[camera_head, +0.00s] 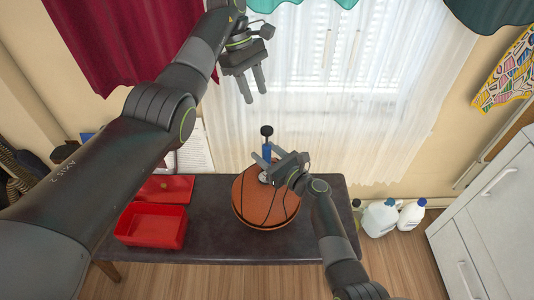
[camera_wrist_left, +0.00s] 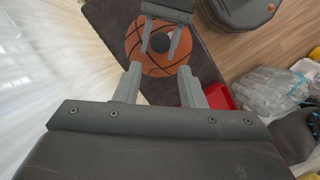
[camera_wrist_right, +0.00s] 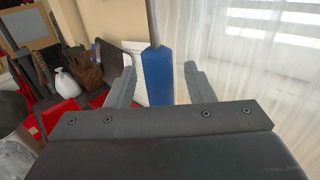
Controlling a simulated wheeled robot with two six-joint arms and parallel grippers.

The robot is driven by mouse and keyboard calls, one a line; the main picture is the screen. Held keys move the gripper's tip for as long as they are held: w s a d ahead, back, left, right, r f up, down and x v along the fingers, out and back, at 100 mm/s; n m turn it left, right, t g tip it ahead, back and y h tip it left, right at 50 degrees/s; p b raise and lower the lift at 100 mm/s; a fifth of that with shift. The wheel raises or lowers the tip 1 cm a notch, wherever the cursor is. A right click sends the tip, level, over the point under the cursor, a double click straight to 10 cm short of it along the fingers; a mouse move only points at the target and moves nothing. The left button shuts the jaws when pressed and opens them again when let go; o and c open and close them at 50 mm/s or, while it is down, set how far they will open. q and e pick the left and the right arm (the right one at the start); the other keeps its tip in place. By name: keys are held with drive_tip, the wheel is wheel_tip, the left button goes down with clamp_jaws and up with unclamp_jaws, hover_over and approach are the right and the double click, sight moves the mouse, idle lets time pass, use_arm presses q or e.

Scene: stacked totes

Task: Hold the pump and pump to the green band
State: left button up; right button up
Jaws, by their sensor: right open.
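The pump has a blue body (camera_head: 267,150) and a black knob (camera_head: 267,131) on top. It stands upright over the orange basketball (camera_head: 262,208); its lower end is hidden by my right gripper (camera_head: 275,166). In the right wrist view the blue body (camera_wrist_right: 160,78) and grey rod (camera_wrist_right: 152,22) stand between my right gripper's spread fingers, with gaps visible. My left gripper (camera_head: 257,96) is open and empty, above the pump. The left wrist view looks down on the black knob (camera_wrist_left: 160,42) and ball (camera_wrist_left: 138,47). I cannot make out a green band.
The ball is on a dark table (camera_head: 215,242). A red open box (camera_head: 151,226) and a red flat piece (camera_head: 166,188) are to its left. White jugs (camera_head: 379,217) stand on the floor at right, near a white cabinet (camera_head: 496,200). White curtains hang behind the table.

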drive_tip(key=shift+c, duration=0.3)
clamp_jaws()
